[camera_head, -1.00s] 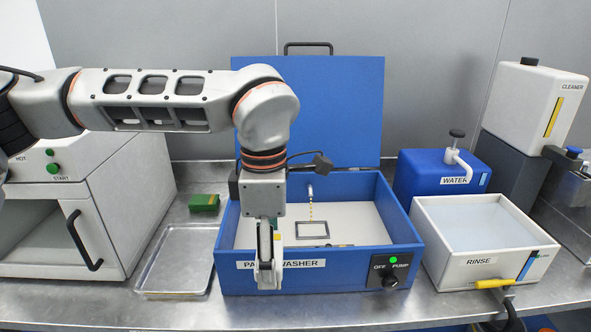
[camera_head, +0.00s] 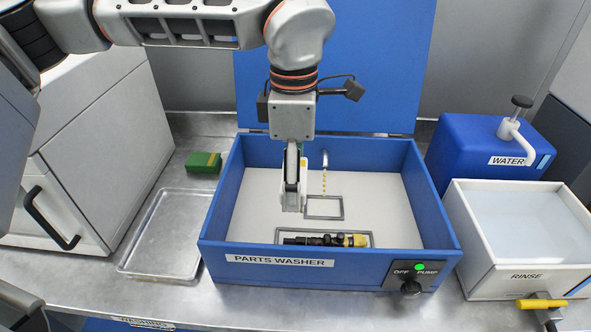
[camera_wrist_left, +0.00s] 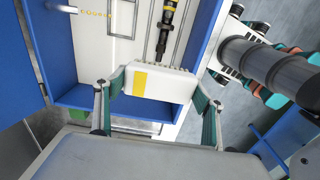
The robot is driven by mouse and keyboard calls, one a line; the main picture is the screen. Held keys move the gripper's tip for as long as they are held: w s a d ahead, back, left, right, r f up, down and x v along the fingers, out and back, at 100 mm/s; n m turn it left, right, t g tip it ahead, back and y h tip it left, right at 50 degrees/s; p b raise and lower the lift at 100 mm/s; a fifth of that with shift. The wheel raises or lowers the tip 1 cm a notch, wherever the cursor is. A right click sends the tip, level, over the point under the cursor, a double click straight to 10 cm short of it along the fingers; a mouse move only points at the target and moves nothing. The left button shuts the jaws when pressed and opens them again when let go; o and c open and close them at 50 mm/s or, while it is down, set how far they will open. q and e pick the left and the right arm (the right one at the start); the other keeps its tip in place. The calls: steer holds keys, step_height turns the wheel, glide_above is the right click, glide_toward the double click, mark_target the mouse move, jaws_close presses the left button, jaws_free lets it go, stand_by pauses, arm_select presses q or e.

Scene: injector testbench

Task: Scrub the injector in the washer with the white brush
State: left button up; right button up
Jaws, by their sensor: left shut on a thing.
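The blue parts washer (camera_head: 225,246) stands open, with a pale floor. The injector (camera_head: 325,241), dark with a yellow end, lies in the front rectangular frame on that floor; it also shows in the left wrist view (camera_wrist_left: 166,22). My left gripper (camera_head: 293,203) hangs over the washer, behind and left of the injector. It is shut on the white brush (camera_wrist_left: 172,85), a white block with a yellow stripe and short bristles along one edge. My right gripper is not in view.
A spout (camera_head: 325,158) drips yellowish drops over the rear frame (camera_head: 324,217). The washer's lid (camera_head: 380,70) is raised behind. A metal tray (camera_head: 160,262) and green block (camera_head: 203,163) lie left. The rinse bin (camera_head: 520,278) and blue water container (camera_head: 480,165) stand right.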

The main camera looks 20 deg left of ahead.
arm_select(q)
step_height(320, 180, down, 4)
steer(key=shift+r+b, duration=0.15)
steer(key=shift+b, duration=1)
step_height(320, 180, down, 9)
steer(key=b, duration=0.5)
steer(key=shift+r, duration=0.15)
steer(key=shift+f+b, duration=0.35)
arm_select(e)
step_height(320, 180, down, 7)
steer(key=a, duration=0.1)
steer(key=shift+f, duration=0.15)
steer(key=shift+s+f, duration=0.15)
arm_select(q)
steer(key=shift+f+b, duration=0.3)
steer(key=shift+f, duration=0.3)
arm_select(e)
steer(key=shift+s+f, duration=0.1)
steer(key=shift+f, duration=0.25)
